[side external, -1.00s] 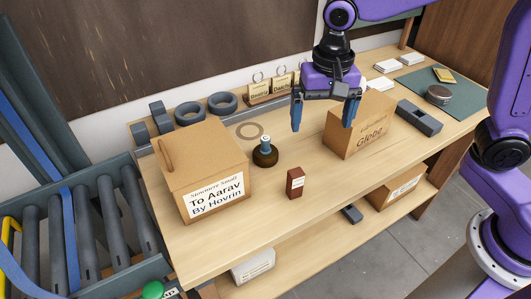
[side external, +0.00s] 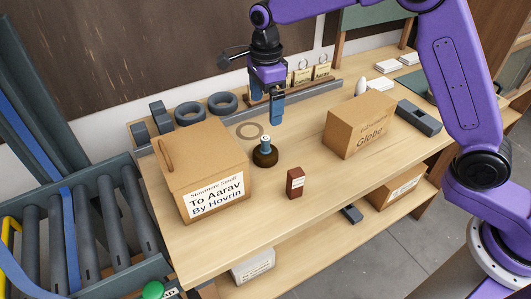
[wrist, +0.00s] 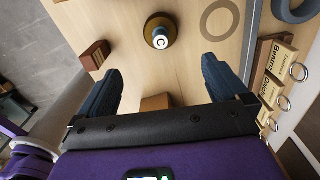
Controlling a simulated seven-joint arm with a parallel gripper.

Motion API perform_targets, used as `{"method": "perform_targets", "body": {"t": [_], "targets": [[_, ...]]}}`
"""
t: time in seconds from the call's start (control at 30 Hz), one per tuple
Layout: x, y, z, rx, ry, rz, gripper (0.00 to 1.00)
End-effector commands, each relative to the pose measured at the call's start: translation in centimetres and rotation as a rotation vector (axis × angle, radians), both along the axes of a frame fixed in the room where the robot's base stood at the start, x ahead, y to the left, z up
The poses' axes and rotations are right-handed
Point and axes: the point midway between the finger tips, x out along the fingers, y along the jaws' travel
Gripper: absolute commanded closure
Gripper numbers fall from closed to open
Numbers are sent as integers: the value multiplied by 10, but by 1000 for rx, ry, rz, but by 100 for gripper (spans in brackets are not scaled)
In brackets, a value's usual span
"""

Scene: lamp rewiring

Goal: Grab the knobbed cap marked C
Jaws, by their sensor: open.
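The knobbed cap marked C (side external: 265,143) is blue-grey with a pale top and sits upright on a round dark brown bottle (side external: 265,157) on the bench. In the wrist view the cap (wrist: 161,42) shows its letter C, with the bottle (wrist: 153,26) under it. My gripper (side external: 277,117) is open and empty, above and slightly right of the cap in the side view. In the wrist view the cap lies ahead of the two fingertips (wrist: 160,70), within the span between them and not touching them.
A large carton (side external: 200,165) stands left of the bottle, a small red-brown box (side external: 295,182) in front to the right, and the Globe carton (side external: 360,125) farther right. A flat ring (side external: 250,130) lies behind. Tagged rings (side external: 303,75) stand at the back.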

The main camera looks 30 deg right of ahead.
Motion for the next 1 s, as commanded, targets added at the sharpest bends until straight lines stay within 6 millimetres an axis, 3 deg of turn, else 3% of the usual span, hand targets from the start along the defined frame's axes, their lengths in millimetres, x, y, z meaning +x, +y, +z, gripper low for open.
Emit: {"method": "perform_targets", "body": {"t": [0.43,0.77,1.0], "targets": [[-1,-1,-84,-3,5,2,0],[0,-1,-111,-1,2,3,0],[1,0,-143,-2,4,3,0]]}}
